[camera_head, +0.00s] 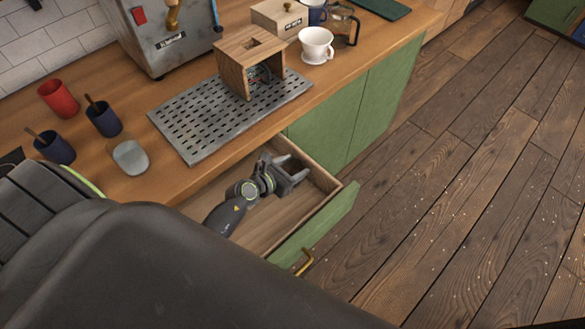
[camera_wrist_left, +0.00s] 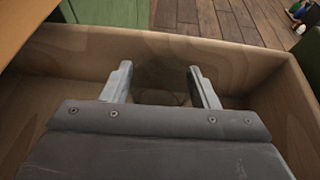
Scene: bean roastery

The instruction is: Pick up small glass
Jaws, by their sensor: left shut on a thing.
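My left gripper (camera_head: 290,167) reaches down into the open wooden drawer (camera_head: 262,225). In the left wrist view, the two fingers of the gripper (camera_wrist_left: 163,84) stand apart near the drawer's end wall. Between them is the faint, see-through round outline of the small glass (camera_wrist_left: 160,97), held by the fingers. Its clear sides are hard to tell from the wood behind, and I cannot tell whether it touches the drawer floor. In the head view I cannot make the glass out. My right gripper is not in view.
The drawer's green front (camera_head: 312,230) with a brass handle (camera_head: 304,262) sticks out over the plank floor. On the counter above are a perforated metal tray (camera_head: 205,125), a wooden box (camera_head: 236,68), a white cup (camera_head: 316,45), a red cup (camera_head: 58,98) and a grey rounded vessel (camera_head: 130,157).

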